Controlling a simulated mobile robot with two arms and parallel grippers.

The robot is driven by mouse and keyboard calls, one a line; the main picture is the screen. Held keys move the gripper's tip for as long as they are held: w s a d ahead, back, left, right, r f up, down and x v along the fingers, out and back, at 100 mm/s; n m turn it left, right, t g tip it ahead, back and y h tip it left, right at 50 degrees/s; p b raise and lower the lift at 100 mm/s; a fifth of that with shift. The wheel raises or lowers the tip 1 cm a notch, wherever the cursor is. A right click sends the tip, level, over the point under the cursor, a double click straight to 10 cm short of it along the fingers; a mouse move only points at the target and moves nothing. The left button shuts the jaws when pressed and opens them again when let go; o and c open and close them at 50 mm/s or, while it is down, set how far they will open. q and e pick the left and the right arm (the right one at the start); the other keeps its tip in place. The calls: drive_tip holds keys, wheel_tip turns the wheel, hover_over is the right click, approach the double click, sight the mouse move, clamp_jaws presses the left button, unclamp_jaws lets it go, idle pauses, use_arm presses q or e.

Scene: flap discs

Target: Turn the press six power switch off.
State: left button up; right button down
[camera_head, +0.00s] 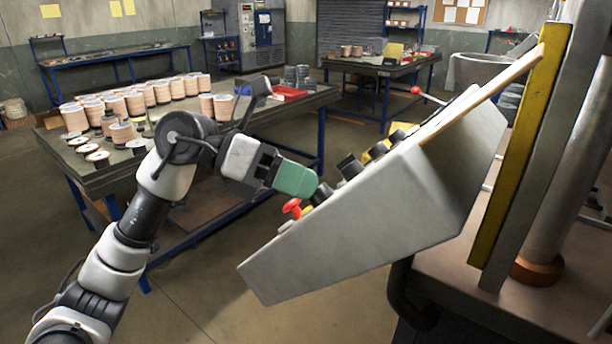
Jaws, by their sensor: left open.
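A grey sloped control box (365,215) stands at the right, seen from its side, so its panel face is strongly foreshortened. Along its upper edge are a red knob or handle (292,207), a black knob (350,166) and several black and yellow controls further back. No label is readable, so I cannot tell which control is the press six power switch, or its setting. My left gripper (312,186), with green fingers, is open at the near part of the panel. Its tips are at or just beside a dark knob close to the red one; contact cannot be told. My right gripper is out of view.
A yellow and grey press column (520,140) rises right behind the box. A table (105,180) with stacked discs stands left behind my arm. Another workbench (375,66) is further back. The floor (215,285) left of the box is clear.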

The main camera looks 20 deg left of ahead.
use_arm(q)
drive_tip(key=shift+d+f, duration=0.2)
drive_tip(key=shift+d, duration=0.25)
drive_tip(key=c, duration=0.6)
